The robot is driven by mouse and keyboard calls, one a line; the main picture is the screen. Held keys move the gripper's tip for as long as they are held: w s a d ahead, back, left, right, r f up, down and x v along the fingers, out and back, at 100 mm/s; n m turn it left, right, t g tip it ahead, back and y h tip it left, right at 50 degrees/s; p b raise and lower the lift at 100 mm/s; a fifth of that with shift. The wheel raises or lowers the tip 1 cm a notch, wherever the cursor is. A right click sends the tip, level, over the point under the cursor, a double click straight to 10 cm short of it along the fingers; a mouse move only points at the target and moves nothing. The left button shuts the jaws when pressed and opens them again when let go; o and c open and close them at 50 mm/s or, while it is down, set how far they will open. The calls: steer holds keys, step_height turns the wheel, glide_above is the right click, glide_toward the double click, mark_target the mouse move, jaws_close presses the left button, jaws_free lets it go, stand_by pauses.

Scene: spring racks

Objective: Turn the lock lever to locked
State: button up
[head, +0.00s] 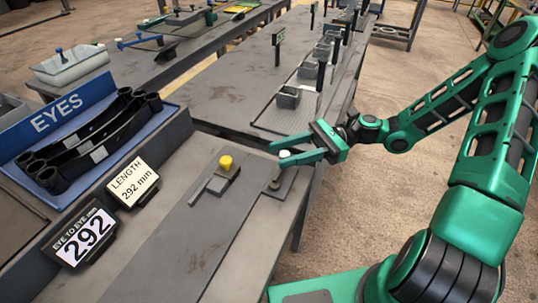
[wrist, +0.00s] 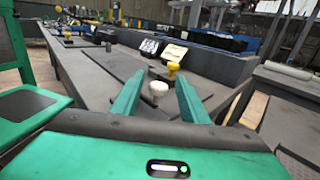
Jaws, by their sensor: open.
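A white knob (head: 285,154) stands on a small dark plate at the right edge of the near bench; it seems to be the lock lever's handle, though no label shows. My gripper (head: 278,154) comes in from the right with its fingers open. In the wrist view the white knob (wrist: 158,90) appears between the two green fingers (wrist: 157,92), with gaps on both sides. The lever's arm and pivot are partly hidden below the gripper. A yellow knob (head: 226,163) on a grey block stands farther left, and also shows beyond the white knob in the wrist view (wrist: 173,67).
Open floor lies to the right.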

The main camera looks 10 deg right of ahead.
steer(key=shift+x, duration=2.15)
